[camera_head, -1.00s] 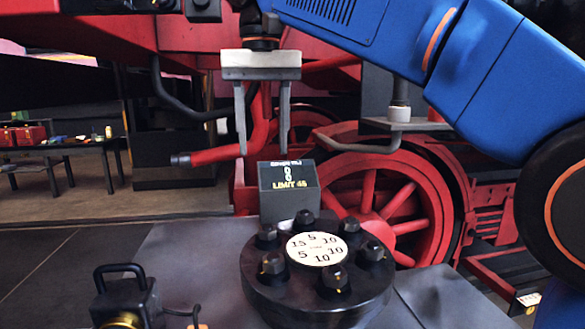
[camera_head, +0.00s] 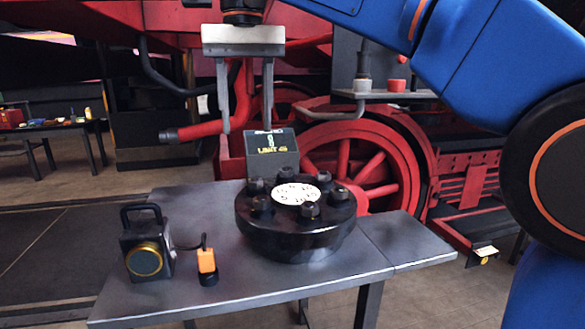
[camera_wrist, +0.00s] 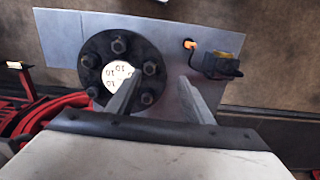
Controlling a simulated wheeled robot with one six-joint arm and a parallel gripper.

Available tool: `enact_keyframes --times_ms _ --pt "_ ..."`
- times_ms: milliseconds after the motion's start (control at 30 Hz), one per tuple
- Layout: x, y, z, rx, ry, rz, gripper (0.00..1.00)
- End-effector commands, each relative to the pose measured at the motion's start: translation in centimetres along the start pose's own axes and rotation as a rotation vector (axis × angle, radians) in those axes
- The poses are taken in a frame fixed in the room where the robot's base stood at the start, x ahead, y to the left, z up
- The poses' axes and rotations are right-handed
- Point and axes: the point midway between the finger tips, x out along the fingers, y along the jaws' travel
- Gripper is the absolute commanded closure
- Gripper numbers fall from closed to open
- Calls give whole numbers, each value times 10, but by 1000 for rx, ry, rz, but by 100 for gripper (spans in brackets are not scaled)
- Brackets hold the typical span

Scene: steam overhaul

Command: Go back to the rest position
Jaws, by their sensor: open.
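My gripper (camera_head: 244,98) is open and empty. Its two grey fingers point down, and in the head view they appear above and behind the flange, near the limit box. The wrist view shows the fingers (camera_wrist: 158,95) apart over the table with nothing between them. The round black flange (camera_head: 295,230) with several bolts and a white numbered disc (camera_head: 297,194) sits on the grey table. It also shows in the wrist view (camera_wrist: 98,46). The dark box with "LIMIT 45" lettering (camera_head: 272,158) stands behind the flange.
The grey table (camera_head: 240,290) also holds a black lantern (camera_head: 146,248) and a small orange-and-black item (camera_head: 207,264) at the left. A red locomotive wheel (camera_head: 345,152) stands behind. A shelf (camera_head: 400,94) bears small cups. A side table (camera_head: 60,128) stands far left.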

Motion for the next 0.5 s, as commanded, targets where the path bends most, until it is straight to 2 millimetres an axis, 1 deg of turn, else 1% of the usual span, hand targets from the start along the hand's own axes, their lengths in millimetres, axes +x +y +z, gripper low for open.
enact_keyframes --times_ms 267,367,500 --pt "11 30 2 16 22 -11 53" --pt "18 46 4 24 33 -17 53" --pt "30 72 9 37 55 -25 53"
